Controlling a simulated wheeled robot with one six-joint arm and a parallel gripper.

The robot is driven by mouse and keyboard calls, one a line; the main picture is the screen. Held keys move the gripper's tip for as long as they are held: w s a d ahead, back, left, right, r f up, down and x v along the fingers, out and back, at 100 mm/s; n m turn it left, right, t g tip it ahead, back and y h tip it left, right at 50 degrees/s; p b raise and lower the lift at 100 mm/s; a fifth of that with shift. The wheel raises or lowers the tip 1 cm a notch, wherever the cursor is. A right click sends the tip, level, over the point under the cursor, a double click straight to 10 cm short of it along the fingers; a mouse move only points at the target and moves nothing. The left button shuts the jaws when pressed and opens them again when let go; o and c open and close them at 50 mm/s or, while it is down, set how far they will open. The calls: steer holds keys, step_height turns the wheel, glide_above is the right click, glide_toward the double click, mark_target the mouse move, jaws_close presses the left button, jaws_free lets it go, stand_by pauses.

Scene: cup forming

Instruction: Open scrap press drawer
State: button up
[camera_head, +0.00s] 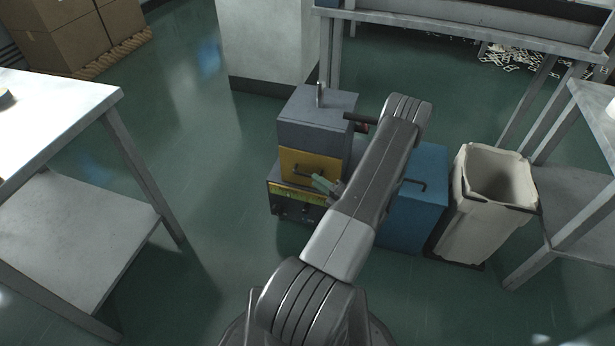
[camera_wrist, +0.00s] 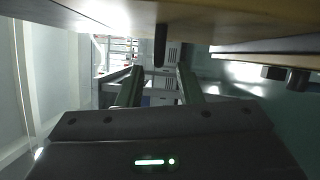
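The scrap press (camera_head: 316,122) is a grey box with a yellow drawer front (camera_head: 328,163) below, standing on a dark base unit. The drawer front looks flush with the body. Its dark handle (camera_head: 297,170) sticks out at the left of my gripper (camera_head: 322,184), which is in front of the drawer. In the wrist view a tan-yellow surface, likely the drawer front (camera_wrist: 230,22), fills the top. A dark bar, likely the handle (camera_wrist: 160,45), hangs from it. My gripper's fingers (camera_wrist: 160,84) are apart on either side of the bar's line. Contact cannot be told.
A blue cabinet (camera_head: 420,190) with a dark handle stands right of the press, partly behind my arm. A pale bin (camera_head: 490,230) stands beside it. A white table (camera_head: 70,110) is at the left. Green floor (camera_head: 215,200) is clear between the table and press.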

mark_target(307, 175)
steer(key=shift+b+x, duration=0.3)
steer(key=shift+x, duration=2.35)
jaws_close()
